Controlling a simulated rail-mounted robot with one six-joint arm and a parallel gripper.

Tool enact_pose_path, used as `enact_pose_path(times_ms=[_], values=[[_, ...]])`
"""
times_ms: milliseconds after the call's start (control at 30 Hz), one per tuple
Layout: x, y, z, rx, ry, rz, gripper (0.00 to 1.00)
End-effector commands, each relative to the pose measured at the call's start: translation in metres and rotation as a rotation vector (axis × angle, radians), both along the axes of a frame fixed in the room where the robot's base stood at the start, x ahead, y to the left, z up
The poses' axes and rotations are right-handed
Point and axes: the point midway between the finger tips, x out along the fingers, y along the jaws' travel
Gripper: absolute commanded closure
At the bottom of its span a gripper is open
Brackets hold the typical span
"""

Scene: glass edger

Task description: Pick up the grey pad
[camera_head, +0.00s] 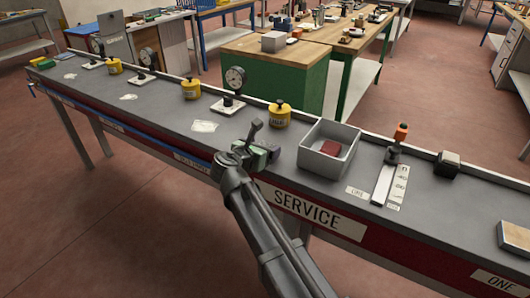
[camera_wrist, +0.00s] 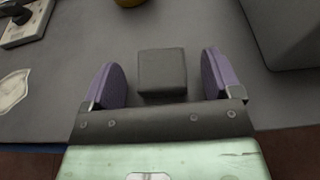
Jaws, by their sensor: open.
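The grey pad (camera_wrist: 162,70) is a small dark grey block in the wrist view. It lies on the grey bench top between the two purple-faced fingers of my gripper (camera_wrist: 165,84). A gap shows on each side of it, and neither finger touches it. In the head view my gripper (camera_head: 264,148) is low over the bench near its front edge, left of the grey tray. There it hides the pad, or the pad is too small to make out.
A grey open tray (camera_head: 313,160) with a red block (camera_head: 331,148) stands to the right. A yellow pot (camera_head: 278,115) is behind, and a dial gauge on a white base (camera_head: 229,107) is at the back left. A white paper patch (camera_head: 204,126) lies left.

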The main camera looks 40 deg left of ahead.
Motion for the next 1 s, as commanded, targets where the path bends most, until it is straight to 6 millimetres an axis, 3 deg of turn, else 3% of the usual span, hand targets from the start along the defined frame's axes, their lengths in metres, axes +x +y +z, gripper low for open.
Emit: enact_pose_path(times_ms=[167, 500, 833, 1000], values=[[0.000, 0.000, 0.000, 0.000, 0.000, 0.001, 0.16], [0.000, 0.000, 0.000, 0.000, 0.000, 0.001, 0.68], [0.000, 0.000, 0.002, 0.000, 0.000, 0.001, 0.69], [0.000, 0.000, 0.013, 0.000, 0.000, 0.001, 0.69]])
